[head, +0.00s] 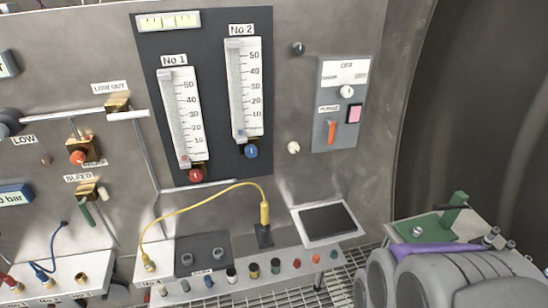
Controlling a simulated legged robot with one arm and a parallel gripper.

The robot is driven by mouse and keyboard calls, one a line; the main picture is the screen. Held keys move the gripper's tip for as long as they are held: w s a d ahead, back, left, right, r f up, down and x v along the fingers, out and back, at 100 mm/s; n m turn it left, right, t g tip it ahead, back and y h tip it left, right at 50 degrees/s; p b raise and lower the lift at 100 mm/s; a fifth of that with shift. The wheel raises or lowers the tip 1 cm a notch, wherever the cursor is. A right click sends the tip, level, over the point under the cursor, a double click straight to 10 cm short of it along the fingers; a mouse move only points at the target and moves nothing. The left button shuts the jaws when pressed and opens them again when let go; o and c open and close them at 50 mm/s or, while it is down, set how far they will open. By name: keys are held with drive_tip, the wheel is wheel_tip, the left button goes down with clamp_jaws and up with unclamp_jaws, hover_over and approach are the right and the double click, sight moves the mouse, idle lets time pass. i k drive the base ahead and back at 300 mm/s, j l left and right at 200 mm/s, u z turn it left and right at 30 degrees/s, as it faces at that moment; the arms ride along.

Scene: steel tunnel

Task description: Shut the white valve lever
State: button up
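A brass valve (118,101) sits on the steel wall below the "LOW OUT" label, at the upper left of the head view. A short, roughly horizontal white bar (128,115) lies against its underside and looks like a white lever. A second brass valve (88,191) beside the "BLEED" label has a small whitish end piece (103,194) at its right and a green lever (86,215) hanging down. I cannot tell for certain which white piece is the task's lever. No gripper fingers show, and nothing touches either valve.
A gauge panel (208,95) stands mid-wall. A yellow cable (195,192) arcs above a console (245,270) of knobs. An orange knob (77,157) sits between the two valves.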

sight(115, 115)
drive_tip(key=u, duration=1.3)
